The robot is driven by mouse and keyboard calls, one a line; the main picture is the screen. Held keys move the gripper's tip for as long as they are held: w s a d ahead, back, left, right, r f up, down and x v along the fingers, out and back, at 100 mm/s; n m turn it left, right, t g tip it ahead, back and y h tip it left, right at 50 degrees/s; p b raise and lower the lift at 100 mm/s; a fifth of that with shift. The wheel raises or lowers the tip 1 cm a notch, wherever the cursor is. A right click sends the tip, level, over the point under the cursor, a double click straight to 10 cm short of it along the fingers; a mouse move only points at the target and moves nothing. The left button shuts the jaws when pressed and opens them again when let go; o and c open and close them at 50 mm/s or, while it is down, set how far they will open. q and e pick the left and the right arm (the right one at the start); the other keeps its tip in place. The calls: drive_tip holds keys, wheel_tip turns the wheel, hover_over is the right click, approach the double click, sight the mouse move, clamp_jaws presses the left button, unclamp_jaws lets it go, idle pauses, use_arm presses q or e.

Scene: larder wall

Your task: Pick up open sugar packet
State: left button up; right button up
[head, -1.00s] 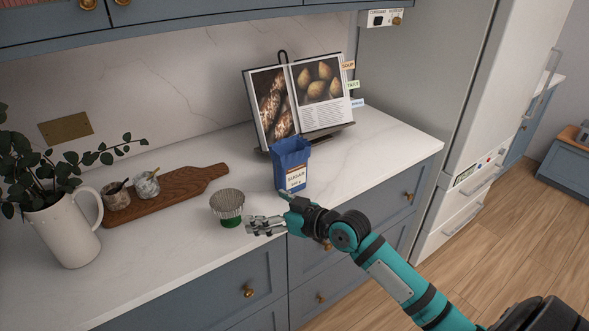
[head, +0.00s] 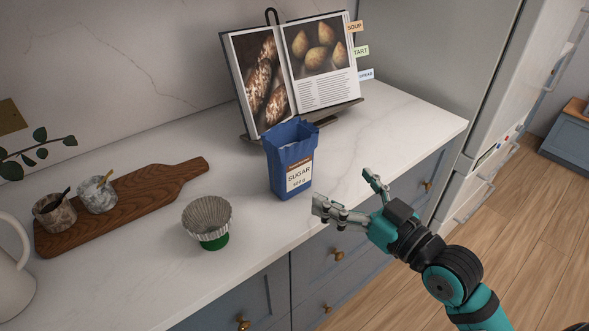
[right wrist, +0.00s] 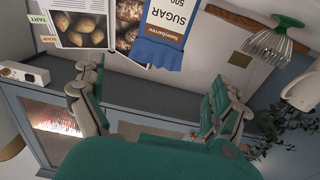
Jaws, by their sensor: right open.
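The open sugar packet (head: 290,162) is blue with a white label and stands upright on the counter in front of the cookbook, its top open. It also shows in the right wrist view (right wrist: 166,30), upside down at the top and ahead of the fingers. My right gripper (head: 346,193) is open and empty, to the right and front of the packet at the counter's front edge, apart from it. Its two spread fingers also show in the right wrist view (right wrist: 158,100). My left gripper is not in view.
A fluted metal cup with a green base (head: 209,221) stands left of the packet. A cookbook on a stand (head: 292,75) is close behind it. A wooden board (head: 130,205) with two small pots lies left. The counter right of the packet is clear.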

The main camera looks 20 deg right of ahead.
approach(300, 157)
drive_tip(key=w+r, duration=0.1)
drive_tip(key=p+x, duration=0.1)
drive_tip(key=x, duration=0.4)
drive_tip(key=shift+a+f+p, duration=0.15)
drive_tip(key=shift+a+p, duration=0.05)
drive_tip(key=shift+p, duration=0.1)
drive_tip(key=x, duration=0.3)
drive_tip(key=p+x, duration=0.1)
drive_tip(key=shift+w+a+f, duration=0.1)
drive_tip(key=shift+w+f, duration=0.2)
drive_tip(key=shift+f, duration=0.05)
drive_tip(key=shift+w+a, duration=0.1)
drive_tip(key=shift+w, duration=0.2)
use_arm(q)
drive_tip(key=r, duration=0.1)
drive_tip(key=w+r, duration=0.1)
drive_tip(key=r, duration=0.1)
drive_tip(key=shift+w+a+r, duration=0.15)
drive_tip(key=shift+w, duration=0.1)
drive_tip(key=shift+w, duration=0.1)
use_arm(e)
drive_tip(key=shift+s, duration=0.1)
drive_tip(key=shift+c, duration=0.4)
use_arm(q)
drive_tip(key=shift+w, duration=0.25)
use_arm(e)
drive_tip(key=c, duration=1.2)
